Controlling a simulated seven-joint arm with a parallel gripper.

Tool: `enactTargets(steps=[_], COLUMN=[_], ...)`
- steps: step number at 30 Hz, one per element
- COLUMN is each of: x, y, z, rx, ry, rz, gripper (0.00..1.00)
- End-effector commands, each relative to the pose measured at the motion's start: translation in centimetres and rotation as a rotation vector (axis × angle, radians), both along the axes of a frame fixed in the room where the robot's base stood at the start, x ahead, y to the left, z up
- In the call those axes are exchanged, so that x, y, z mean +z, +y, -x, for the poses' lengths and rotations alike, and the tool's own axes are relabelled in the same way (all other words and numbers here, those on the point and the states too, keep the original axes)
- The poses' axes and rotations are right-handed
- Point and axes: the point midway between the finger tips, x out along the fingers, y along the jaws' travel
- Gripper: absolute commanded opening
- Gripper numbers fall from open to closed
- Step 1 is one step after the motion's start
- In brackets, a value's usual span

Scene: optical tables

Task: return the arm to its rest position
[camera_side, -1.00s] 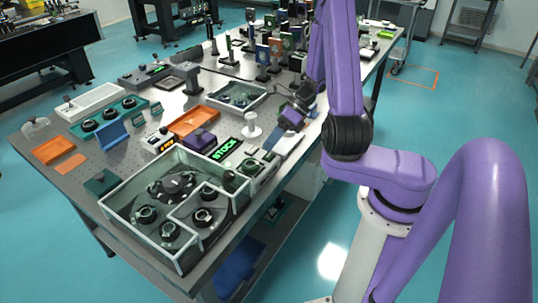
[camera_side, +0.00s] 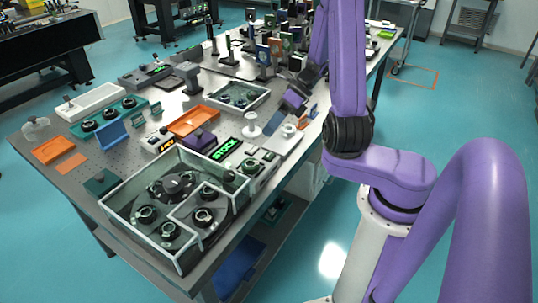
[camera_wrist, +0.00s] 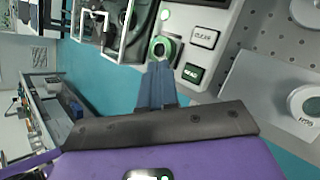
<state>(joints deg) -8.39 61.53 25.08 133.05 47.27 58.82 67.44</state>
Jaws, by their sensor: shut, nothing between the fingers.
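My purple arm reaches over the bench (camera_side: 75,180) from the right in the side view. My gripper (camera_side: 272,124) is over the bench's right part, beside a white round-topped stand (camera_side: 251,126); I cannot tell its exact height.
A clear-walled box (camera_side: 150,245) with round parts stands at the bench's front. The green "STOCK" display (camera_side: 224,149), orange tray (camera_side: 194,121) and clear tray (camera_side: 238,95) are nearby. Several upright optic mounts crowd the back. A white round part (camera_side: 289,130) sits near the right edge.

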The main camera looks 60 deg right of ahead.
Motion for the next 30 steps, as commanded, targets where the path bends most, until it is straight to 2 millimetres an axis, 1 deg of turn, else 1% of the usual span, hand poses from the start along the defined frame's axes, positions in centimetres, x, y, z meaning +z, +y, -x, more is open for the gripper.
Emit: enactTargets(steps=[14, 17, 20, 23, 30], x=[0.0, 0.0, 0.3, 0.6, 1.4], y=[0.0, 0.2, 0.8, 1.8, 4.5], z=[0.0, -0.1, -0.2, -0.4, -0.1], rx=[0.001, 0.023, 0.099, 0.229, 0.601], ry=[-0.001, -0.005, -0.025, -0.058, -0.163], rz=[0.0, 0.007, 0.03, 0.065, 0.156], gripper=[0.0, 0.0, 0.0, 0.0, 0.0])
